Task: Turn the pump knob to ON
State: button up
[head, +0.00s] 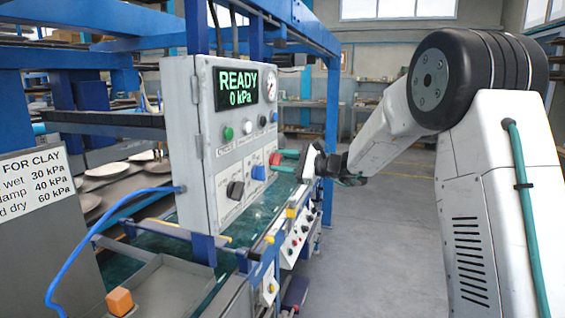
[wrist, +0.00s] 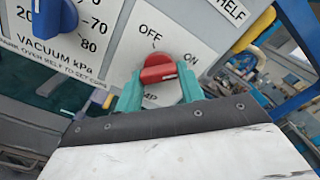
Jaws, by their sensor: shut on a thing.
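The red pump knob (wrist: 157,68) is in the middle of the wrist view, on a pale label plate marked OFF above it and ON to its upper right.
The display (head: 238,88) reads READY, 0 kPa. A blue knob (head: 258,172) and a black knob (head: 235,190) sit left of the red one. A lower panel with small knobs (head: 298,235) is below my gripper. The floor (head: 380,240) at right is clear.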

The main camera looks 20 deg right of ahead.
jog(key=shift+f, duration=0.15)
jog(key=o, duration=1)
jog(key=shift+s+d, duration=0.1)
jog(key=v, duration=0.7)
jog(key=shift+s+d, duration=0.2)
jog(key=shift+d, duration=0.05)
jog(key=s+a+f+n+g+h, duration=0.1)
jog(key=s+a+f+n+g, duration=0.15)
jog(key=s, duration=0.35)
jog(key=s+a+f+n+g+h, duration=0.2)
jog(key=s+g, duration=0.1)
jog(key=s, duration=0.3)
jog(key=s+a+f+n+g+h, duration=0.1)
jog(key=s+a+f+n+g, duration=0.15)
jog(key=s, duration=0.35)
jog(key=s+d+n+h, duration=0.1)
jog(key=s+n+h, duration=0.2)
jog(key=s, duration=0.5)
jog(key=s+d+n+h, duration=0.1)
jog(key=s+n+h, duration=0.2)
jog(key=s, duration=0.6)
jog(key=s+d+n+g+h, duration=0.1)
jog(key=s+d+n+h, duration=0.1)
jog(key=s, duration=0.7)
jog(key=n+h, duration=0.1)
jog(key=h, duration=0.1)
jog(key=shift+s+r+h, duration=0.2)
jog(key=shift+h, duration=0.1)
